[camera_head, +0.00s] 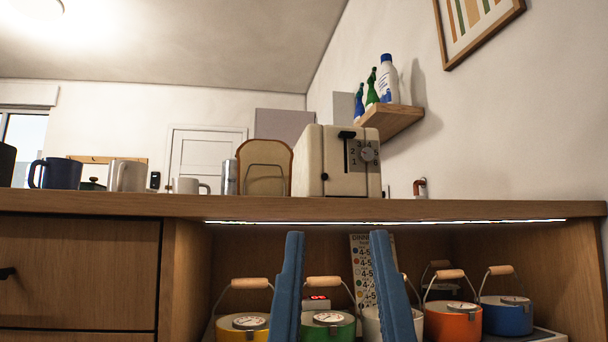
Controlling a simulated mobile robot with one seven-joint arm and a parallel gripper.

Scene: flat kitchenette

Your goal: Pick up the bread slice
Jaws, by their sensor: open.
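The bread slice (265,170) stands upright on the counter, pale with a brown crust. A thin wire frame shows against its face. It is just left of the cream toaster (330,162). My gripper (337,236) shows as two blue fingers at the bottom middle, spread apart with nothing between them. It is lower in the picture than the bread slice and to its right, apart from it. The lower edge of the bread slice is close to the counter top, which I see nearly edge-on.
The wooden counter edge (120,204) runs across the picture. Mugs, including a blue one (60,173) and a white one (188,185), stand left of the bread. Below, an open shelf holds several coloured pots, one orange (452,322). A wall shelf (390,120) holds bottles.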

